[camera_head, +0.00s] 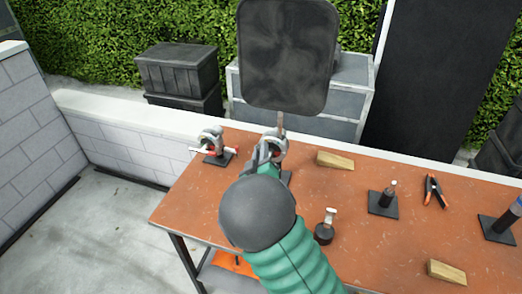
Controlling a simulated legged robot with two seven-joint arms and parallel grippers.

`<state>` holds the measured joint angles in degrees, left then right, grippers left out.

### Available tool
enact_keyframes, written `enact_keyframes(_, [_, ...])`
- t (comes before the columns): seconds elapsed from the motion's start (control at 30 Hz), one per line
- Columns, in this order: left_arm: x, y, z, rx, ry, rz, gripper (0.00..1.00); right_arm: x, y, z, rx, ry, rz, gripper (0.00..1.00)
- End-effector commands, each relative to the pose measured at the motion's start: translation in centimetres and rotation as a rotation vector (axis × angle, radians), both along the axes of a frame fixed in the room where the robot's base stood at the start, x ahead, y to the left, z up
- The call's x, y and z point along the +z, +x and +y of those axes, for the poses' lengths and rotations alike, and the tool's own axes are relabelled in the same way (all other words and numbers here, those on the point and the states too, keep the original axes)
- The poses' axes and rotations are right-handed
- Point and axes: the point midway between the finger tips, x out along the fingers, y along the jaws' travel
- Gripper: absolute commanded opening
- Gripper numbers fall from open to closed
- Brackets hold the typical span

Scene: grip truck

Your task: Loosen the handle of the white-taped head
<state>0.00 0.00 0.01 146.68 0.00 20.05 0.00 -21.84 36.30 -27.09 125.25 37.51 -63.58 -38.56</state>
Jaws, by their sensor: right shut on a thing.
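My right gripper (269,150) is at the back edge of the orange-brown table (180,205), at a grey metal head (281,146) under a large black panel (287,55). It is shut on a part of that head, apparently its handle, which the fingers and my forearm mostly hide. The panel stands upright on a thin stem above the head. A second grey head (211,136) with red and white parts stands on a dark base plate to the left, apart from the gripper. I cannot make out white tape on the gripped head. My left gripper is not in view.
Wooden wedges (335,160) (447,272), a dark post on a plate (384,202), an orange-handled clamp (434,190) and a small black-based fitting (325,231) are on the table. A low white wall (130,112) runs behind. The table's left front is clear.

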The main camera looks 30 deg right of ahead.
Motion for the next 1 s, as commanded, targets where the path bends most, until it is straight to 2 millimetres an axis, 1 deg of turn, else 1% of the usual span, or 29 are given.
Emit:
enact_keyframes(0.27, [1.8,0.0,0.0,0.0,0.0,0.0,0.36,0.2,0.3,0.3,0.003,-0.06,0.071,0.0])
enact_keyframes(0.5, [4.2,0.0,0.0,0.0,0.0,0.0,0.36,-0.2,0.6,0.6,0.004,-0.166,0.196,0.0])
enact_keyframes(0.7, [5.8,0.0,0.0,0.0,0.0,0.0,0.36,-0.8,0.8,0.8,0.004,-0.252,0.297,0.0])
enact_keyframes(1.0, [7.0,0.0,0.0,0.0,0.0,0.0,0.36,-1.5,1.0,0.9,0.005,-0.332,0.39,0.0])
